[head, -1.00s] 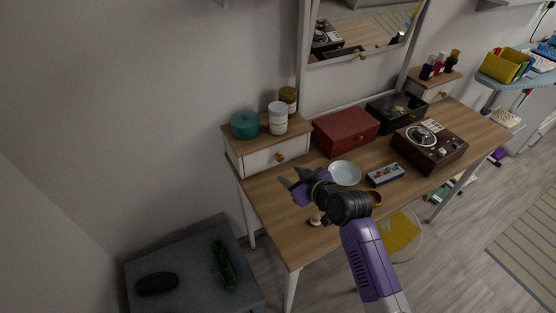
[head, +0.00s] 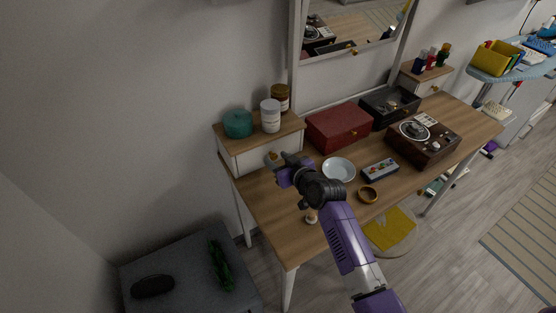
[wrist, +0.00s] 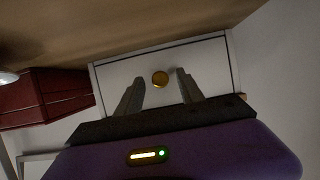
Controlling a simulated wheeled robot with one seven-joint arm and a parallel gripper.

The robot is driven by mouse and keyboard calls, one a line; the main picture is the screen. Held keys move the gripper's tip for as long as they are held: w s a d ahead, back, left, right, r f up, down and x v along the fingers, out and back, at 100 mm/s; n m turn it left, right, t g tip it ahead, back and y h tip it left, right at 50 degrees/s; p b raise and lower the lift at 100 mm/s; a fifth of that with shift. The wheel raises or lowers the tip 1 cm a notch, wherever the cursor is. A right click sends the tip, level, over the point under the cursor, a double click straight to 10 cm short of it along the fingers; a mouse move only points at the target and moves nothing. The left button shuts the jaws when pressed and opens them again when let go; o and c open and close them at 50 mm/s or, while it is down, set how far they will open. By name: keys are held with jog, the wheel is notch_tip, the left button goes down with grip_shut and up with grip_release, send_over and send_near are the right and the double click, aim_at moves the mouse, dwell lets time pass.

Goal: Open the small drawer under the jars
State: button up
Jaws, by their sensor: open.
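The small white drawer (head: 251,161) sits under a wooden top at the left end of the desk. On that top stand a teal lidded jar (head: 238,124), a white jar (head: 270,116) and an amber jar (head: 280,98). The drawer front (wrist: 205,59) looks closed in the wrist view, with a round brass knob (wrist: 160,79). My gripper (wrist: 158,86) is open, its two fingers on either side of the knob, apart from it in the picture. In the head view my gripper (head: 283,163) is in front of the drawer and hides part of the knob.
A red box (head: 338,128) stands just right of the drawer. A white bowl (head: 338,169), a patterned case (head: 380,169), a brass ring-shaped dish (head: 368,194) and a small upright figure (head: 311,216) are on the desk. The desk's front left is clear.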

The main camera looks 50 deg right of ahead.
grip_shut()
dwell(1.4)
